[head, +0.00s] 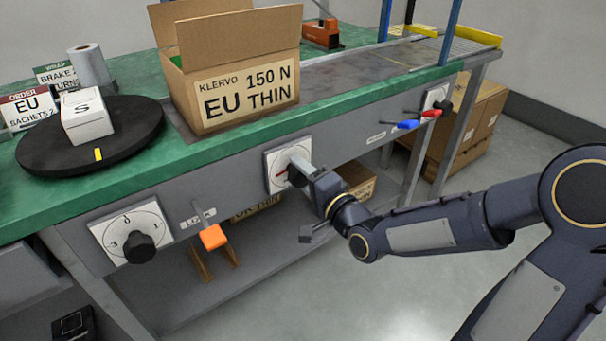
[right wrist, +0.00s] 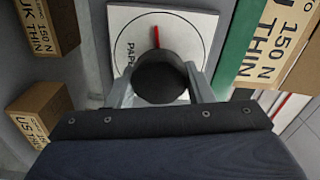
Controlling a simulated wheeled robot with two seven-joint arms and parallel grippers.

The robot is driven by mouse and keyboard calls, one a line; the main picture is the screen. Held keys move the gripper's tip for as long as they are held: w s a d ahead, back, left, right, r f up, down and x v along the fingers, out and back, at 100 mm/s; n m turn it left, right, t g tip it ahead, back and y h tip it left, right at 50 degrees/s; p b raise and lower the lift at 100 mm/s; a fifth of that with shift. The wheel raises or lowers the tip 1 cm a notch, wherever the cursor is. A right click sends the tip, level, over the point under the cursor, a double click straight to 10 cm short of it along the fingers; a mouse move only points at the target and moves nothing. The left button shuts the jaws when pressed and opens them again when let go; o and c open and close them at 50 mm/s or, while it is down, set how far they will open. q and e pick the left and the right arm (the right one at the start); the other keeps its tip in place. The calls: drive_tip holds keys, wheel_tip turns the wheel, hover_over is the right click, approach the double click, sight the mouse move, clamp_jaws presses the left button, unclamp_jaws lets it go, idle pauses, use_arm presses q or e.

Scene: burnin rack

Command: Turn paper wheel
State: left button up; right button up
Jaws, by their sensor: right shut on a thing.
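The paper wheel is a round black knob on a white square dial plate (head: 276,172) on the front panel of the bench. In the right wrist view the black knob (right wrist: 162,77) sits between my two fingers, and a red mark shows on the plate above it. The plate's lettering is partly hidden and reads "PAP". My right gripper (head: 303,170) is shut on this knob, and it hides most of the knob in the head view. My left gripper is not in view.
A second dial (head: 133,232) and an orange handle (head: 212,237) are left on the panel. An open carton (head: 236,75) and a black turntable (head: 40,150) with a white box (head: 86,117) stand on the green bench. Blue and red levers (head: 408,124) are at right. Cartons sit below.

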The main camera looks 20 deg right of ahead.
drive_tip(key=o, duration=1)
drive_tip(key=shift+c, duration=0.2)
drive_tip(key=p+v, duration=0.2)
drive_tip(key=v, duration=0.6)
